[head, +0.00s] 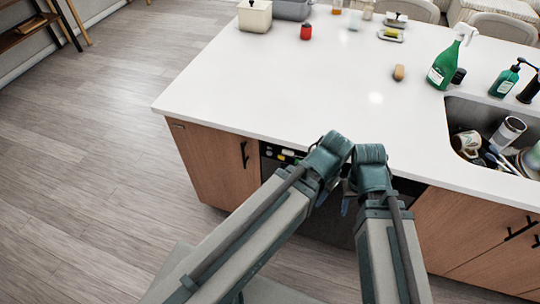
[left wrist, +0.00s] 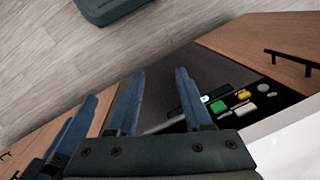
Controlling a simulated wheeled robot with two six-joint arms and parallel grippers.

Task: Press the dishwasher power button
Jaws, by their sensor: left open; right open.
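The dishwasher (head: 325,228) is a dark front under the white counter, between wooden cabinet doors. Its black control strip (head: 268,149) is partly hidden by my left arm in the head view. In the left wrist view the strip carries a green button (left wrist: 219,107), a yellow button (left wrist: 244,94), a cream button (left wrist: 242,112) and a grey round knob (left wrist: 271,90). I cannot tell which is power. My left gripper (left wrist: 160,74) is open and empty; its right finger is beside a small lit cyan spot (left wrist: 204,98). My right gripper (head: 347,203) is open and empty, mostly hidden by the arms.
The white countertop (head: 250,95) overhangs the strip. A sink (head: 480,118) holding cups is at the right.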

